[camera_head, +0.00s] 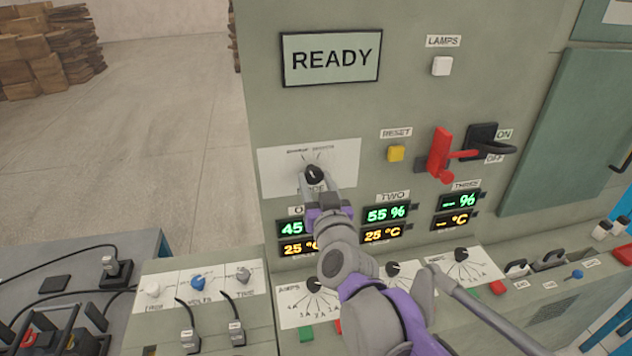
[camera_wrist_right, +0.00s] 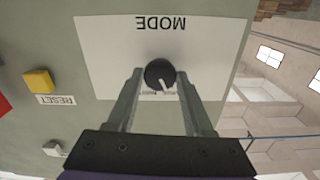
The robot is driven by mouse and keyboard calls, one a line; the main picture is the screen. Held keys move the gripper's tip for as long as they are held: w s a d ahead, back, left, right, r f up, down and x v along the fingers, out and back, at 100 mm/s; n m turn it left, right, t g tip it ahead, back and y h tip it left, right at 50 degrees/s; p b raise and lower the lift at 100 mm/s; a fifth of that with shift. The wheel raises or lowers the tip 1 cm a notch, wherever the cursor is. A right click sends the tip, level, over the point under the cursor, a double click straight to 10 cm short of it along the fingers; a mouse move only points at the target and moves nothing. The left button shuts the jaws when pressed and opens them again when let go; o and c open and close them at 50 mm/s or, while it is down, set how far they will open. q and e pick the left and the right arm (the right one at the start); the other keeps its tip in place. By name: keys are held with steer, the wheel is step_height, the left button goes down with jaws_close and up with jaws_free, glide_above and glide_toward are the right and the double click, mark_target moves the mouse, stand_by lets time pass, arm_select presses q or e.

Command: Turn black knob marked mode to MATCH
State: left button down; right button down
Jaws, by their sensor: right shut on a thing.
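The black mode knob (camera_head: 314,174) sits on a white plate (camera_head: 345,155) on the grey-green panel, below the READY display. In the right wrist view the knob (camera_wrist_right: 160,74) shows a white pointer line, with MODE printed upside down on the plate (camera_wrist_right: 105,50). My right gripper (camera_head: 313,188) reaches it from below, and its two fingers (camera_wrist_right: 160,82) are shut on the knob, one on each side. The small position labels near the knob are partly hidden by the fingers and too small to read fully. My left gripper is not in view.
A yellow RESET button (camera_head: 396,153) and a red lever (camera_head: 440,152) stand right of the plate. Lit number displays (camera_head: 386,213) and more knobs (camera_head: 393,269) lie below, near my arm. A bench with cables (camera_head: 90,270) is at lower left.

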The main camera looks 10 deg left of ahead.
steer(key=m, duration=0.5)
steer(key=shift+p, duration=0.35)
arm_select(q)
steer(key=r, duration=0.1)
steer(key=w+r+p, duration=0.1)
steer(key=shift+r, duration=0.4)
arm_select(e)
steer(key=m, duration=0.5)
steer(key=shift+m, duration=0.4)
steer(key=shift+c, duration=1.4)
jaws_free()
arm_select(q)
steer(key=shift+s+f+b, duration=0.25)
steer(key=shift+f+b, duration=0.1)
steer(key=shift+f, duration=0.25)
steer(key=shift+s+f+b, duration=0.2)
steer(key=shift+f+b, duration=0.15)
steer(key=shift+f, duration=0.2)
arm_select(e)
steer(key=v, duration=1.1)
